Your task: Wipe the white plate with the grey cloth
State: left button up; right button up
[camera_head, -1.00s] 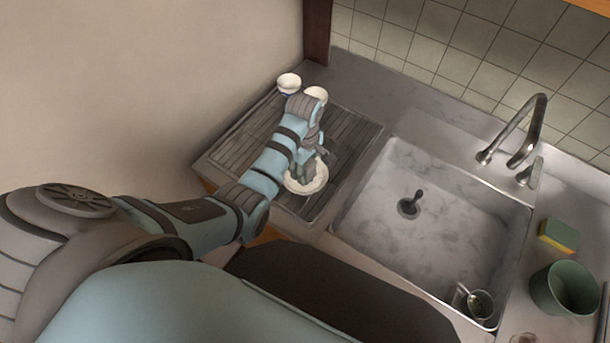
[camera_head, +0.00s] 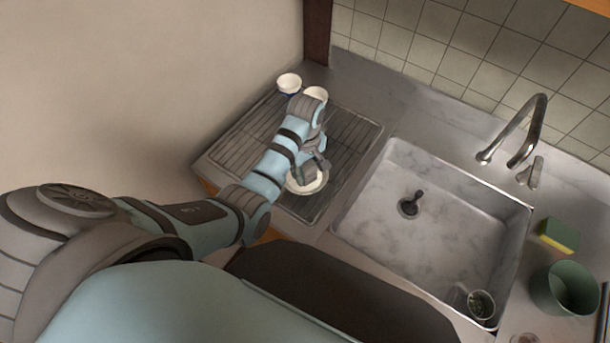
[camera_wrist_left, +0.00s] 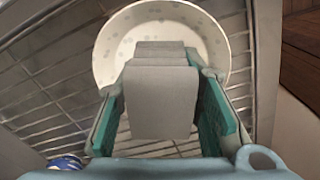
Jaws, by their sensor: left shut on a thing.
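The white plate (camera_head: 318,184) lies on the drying rack, partly hidden under my left gripper. In the left wrist view the plate (camera_wrist_left: 112,55) shows as a round white dish with faint grey spots. My left gripper (camera_head: 312,170) is over the plate. It is shut on the grey cloth (camera_wrist_left: 160,98), which hangs folded between the fingers and covers part of the plate. Whether the cloth presses on the plate is hard to tell. My right gripper is not in view.
The metal drying rack (camera_head: 345,135) holds two white cups (camera_head: 289,83) at its back. The sink (camera_head: 440,215) with a faucet (camera_head: 530,130) lies to the right, with a small cup (camera_head: 481,303) inside. A sponge (camera_head: 560,235) and a green container (camera_head: 563,290) stand at the far right.

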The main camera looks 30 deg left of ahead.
pick_arm(q)
jog(key=m, duration=0.2)
jog(key=shift+d+m, duration=0.1)
jog(key=shift+m, duration=0.3)
jog(key=n, duration=0.5)
jog(key=shift+w, duration=0.1)
jog(key=n, duration=0.3)
jog(key=shift+a, duration=0.25)
jog(key=n, duration=0.6)
jog(key=shift+w+a, duration=0.15)
